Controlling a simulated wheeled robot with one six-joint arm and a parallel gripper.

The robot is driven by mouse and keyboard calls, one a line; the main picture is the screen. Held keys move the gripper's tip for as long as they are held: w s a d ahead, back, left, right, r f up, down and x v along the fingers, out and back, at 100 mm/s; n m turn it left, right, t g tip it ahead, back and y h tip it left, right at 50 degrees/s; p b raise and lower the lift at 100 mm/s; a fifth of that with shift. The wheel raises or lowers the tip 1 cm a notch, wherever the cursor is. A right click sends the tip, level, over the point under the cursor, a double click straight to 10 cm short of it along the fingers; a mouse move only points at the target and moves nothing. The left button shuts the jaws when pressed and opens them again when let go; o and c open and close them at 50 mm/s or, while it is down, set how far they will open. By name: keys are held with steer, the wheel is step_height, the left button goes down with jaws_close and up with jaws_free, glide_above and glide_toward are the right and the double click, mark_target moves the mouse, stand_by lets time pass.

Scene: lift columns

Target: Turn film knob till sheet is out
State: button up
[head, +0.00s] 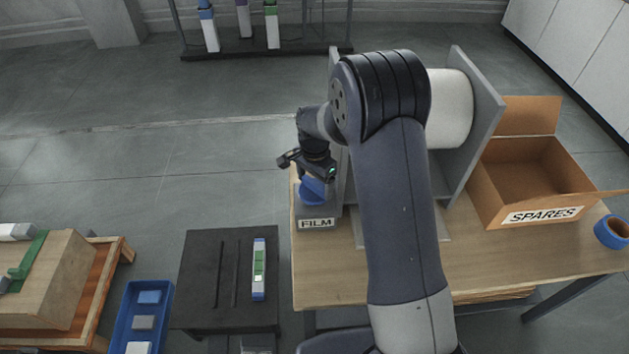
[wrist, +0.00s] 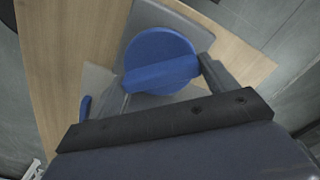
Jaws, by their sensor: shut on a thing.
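The blue film knob (head: 312,191) sits on a grey block labelled FILM (head: 317,224) at the left end of the wooden table. In the wrist view the round knob (wrist: 160,50) shows a raised grip bar across it. My gripper (head: 314,178) is over the knob and shut on it; one dark finger shows at the bar's right end in the wrist view. A white film roll (head: 450,110) stands between grey side plates, partly hidden by my arm. A flat pale grey piece (head: 444,226) shows below the roll; I cannot tell whether it is the sheet.
An open cardboard box labelled SPARES (head: 540,190) and a blue tape roll (head: 611,232) are on the table's right (head: 500,262). A black slotted stand (head: 205,270), a blue tray (head: 122,322) and a wooden bench (head: 50,285) stand left.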

mark_target(314, 183)
steer(key=c, duration=0.3)
steer(key=m+b, duration=0.1)
steer(key=m, duration=0.4)
stand_by(0.4)
steer(key=o, duration=0.9)
steer(key=shift+o, duration=0.2)
steer(key=shift+r, duration=0.1)
step_height(314, 183, up, 11)
steer(key=shift+f, duration=0.2)
